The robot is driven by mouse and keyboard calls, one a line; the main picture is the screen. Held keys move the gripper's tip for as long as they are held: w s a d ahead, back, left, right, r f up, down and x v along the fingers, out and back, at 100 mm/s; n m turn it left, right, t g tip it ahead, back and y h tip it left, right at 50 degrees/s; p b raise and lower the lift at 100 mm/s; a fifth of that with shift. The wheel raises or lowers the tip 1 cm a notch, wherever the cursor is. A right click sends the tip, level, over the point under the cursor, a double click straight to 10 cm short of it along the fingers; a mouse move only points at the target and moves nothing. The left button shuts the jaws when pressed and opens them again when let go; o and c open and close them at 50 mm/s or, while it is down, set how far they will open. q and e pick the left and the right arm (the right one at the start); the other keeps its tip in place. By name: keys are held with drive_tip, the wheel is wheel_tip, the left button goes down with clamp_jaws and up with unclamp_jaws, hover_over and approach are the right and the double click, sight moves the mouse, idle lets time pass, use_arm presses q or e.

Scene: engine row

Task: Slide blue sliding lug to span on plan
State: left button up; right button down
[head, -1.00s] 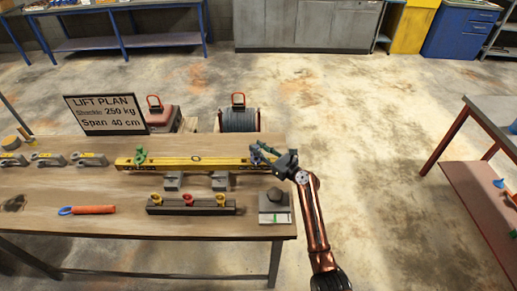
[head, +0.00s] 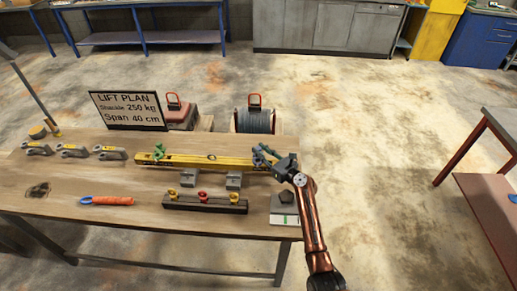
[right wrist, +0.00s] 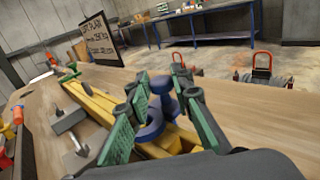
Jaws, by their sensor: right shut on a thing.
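A yellow beam (head: 200,161) lies across supports on the wooden table, with a green lug (head: 159,151) near its left end. My right gripper (head: 264,155) is at the beam's right end. In the right wrist view, its green-padded fingers (right wrist: 158,117) are shut around the blue sliding lug (right wrist: 152,130), which sits on the yellow beam (right wrist: 95,103). Fingers hide part of the lug, and any scale marks near it cannot be read. The lift plan sign (head: 128,110) reads "Shackle 250 kg" and "Span 40 cm". My left gripper is not in view.
Several grey shackles (head: 73,151) lie at the table's left. A rack with red and yellow pins (head: 205,203), an orange-handled tool (head: 106,200) and a grey block on a plate (head: 284,207) are in front of the beam. A cable drum (head: 255,120) stands behind the table.

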drive_tip(key=shift+d, duration=0.15)
drive_tip(key=c, duration=2.2)
unclamp_jaws()
drive_tip(key=o, duration=0.5)
drive_tip(key=shift+s+d, duration=0.1)
drive_tip(key=shift+s, duration=0.05)
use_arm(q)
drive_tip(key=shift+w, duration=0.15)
use_arm(e)
drive_tip(key=v, duration=1.1)
drive_tip(key=shift+s+d, duration=0.2)
drive_tip(key=shift+s, duration=0.1)
